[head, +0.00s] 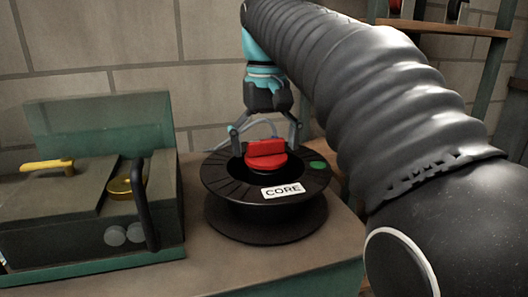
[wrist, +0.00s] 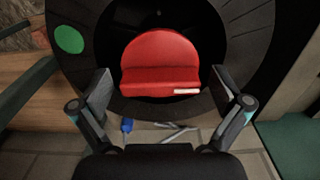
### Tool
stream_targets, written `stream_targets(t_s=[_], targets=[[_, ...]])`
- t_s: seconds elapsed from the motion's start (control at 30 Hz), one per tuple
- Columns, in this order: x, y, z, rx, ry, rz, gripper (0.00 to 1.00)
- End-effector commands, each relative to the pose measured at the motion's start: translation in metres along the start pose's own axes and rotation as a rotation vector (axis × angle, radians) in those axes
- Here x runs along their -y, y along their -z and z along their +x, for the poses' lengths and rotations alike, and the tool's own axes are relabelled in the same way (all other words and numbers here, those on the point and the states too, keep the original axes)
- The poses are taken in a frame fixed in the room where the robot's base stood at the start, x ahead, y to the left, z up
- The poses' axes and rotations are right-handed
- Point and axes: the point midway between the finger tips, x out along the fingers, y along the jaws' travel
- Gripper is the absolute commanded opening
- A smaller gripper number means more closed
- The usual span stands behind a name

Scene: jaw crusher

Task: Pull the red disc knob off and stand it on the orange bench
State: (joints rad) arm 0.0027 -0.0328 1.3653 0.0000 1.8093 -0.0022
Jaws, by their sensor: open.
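The red disc knob (head: 265,158) sits in the middle of a black spool (head: 222,180) labelled CORE, with a raised bar across its top. In the wrist view the knob (wrist: 160,55) shows as a red disc with a bar and a small white mark, inside the dark ring of the spool (wrist: 258,60). My gripper (head: 266,149) is open, pointing down over the spool. In the wrist view its fingers (wrist: 160,80) stand apart, one on each side of the knob's lower part. I cannot tell whether they touch it. I cannot identify an orange bench with certainty.
The spool stands on a brown worktop (head: 190,215) with a green edge. A green-grey machine (head: 60,220) with a yellow handle (head: 48,166) and black lever (head: 145,205) stands left. A wooden shelf (head: 440,27) is at upper right. Brick wall is behind.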

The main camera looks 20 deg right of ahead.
Motion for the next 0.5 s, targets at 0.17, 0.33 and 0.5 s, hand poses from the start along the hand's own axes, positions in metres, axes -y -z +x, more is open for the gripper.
stream_targets(t_s=[0.17,0.33,0.5], targets=[[-0.0001,-0.0003,-0.0012,0.001,0.0,0.0,1.0],[-0.0001,-0.0001,-0.0003,0.0,0.0,0.0,1.0],[-0.0001,-0.0001,-0.0002,0.0,0.0,0.0,0.9]])
